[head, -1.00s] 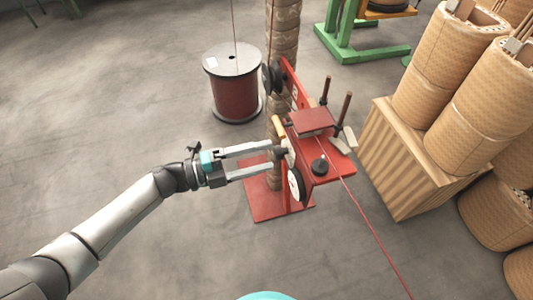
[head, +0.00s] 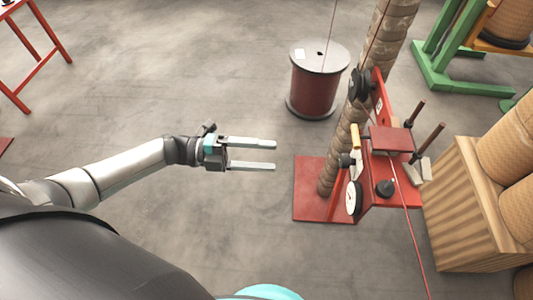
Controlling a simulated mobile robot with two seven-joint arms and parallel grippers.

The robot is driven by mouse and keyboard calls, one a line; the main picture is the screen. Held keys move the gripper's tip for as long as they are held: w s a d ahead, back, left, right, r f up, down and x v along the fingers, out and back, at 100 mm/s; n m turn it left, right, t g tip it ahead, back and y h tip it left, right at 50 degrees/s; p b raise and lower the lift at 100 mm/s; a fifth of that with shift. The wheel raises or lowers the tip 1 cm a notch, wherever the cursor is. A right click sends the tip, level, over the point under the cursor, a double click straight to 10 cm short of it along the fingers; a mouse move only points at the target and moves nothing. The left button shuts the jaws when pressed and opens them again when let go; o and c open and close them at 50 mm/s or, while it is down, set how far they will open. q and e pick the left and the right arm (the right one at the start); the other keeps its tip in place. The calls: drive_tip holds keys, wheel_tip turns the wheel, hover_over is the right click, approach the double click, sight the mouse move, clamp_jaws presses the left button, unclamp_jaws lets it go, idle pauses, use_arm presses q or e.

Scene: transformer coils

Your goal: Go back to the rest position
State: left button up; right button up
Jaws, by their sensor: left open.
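My left gripper (head: 274,156) reaches in from the left in the head view. Its two long fingers are apart with nothing between them. The fingertips point right, toward the red wire stand, with bare floor showing between them and the stand. The red wire stand (head: 392,140) carries black wheels, a white dial (head: 353,198), a yellow handle (head: 355,138) and a red wire. My right gripper is not in view.
A dark red wire spool (head: 315,85) stands on the floor behind the stand. A wooden crate (head: 462,215) with wrapped coils (head: 508,145) is at the right. A green frame (head: 450,60) is at the top right and a red table (head: 38,65) at the top left. The left floor is open.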

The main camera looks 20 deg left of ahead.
use_arm(q)
drive_tip(key=shift+w, duration=0.1)
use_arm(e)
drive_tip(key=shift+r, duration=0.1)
use_arm(q)
drive_tip(key=w+a+f+n+t+y+p, duration=0.4)
drive_tip(key=f+n+t+y+p, duration=0.25)
drive_tip(key=n, duration=0.45)
drive_tip(key=s+a+f+n+y+p, duration=0.3)
drive_tip(key=s+f+n+y, duration=0.2)
drive_tip(key=f+n+y, duration=0.25)
drive_tip(key=s+d+f+n+g+y+p, duration=0.1)
drive_tip(key=s+f+n+g+p, duration=0.2)
drive_tip(key=s, duration=1.2)
drive_tip(key=s+d+f+n+g+y+p, duration=0.2)
drive_tip(key=s+f+n+g, duration=0.4)
drive_tip(key=s, duration=1)
drive_tip(key=shift+d+f+g+p, duration=0.25)
drive_tip(key=shift+f+g+p, duration=0.4)
drive_tip(key=shift+g, duration=0.4)
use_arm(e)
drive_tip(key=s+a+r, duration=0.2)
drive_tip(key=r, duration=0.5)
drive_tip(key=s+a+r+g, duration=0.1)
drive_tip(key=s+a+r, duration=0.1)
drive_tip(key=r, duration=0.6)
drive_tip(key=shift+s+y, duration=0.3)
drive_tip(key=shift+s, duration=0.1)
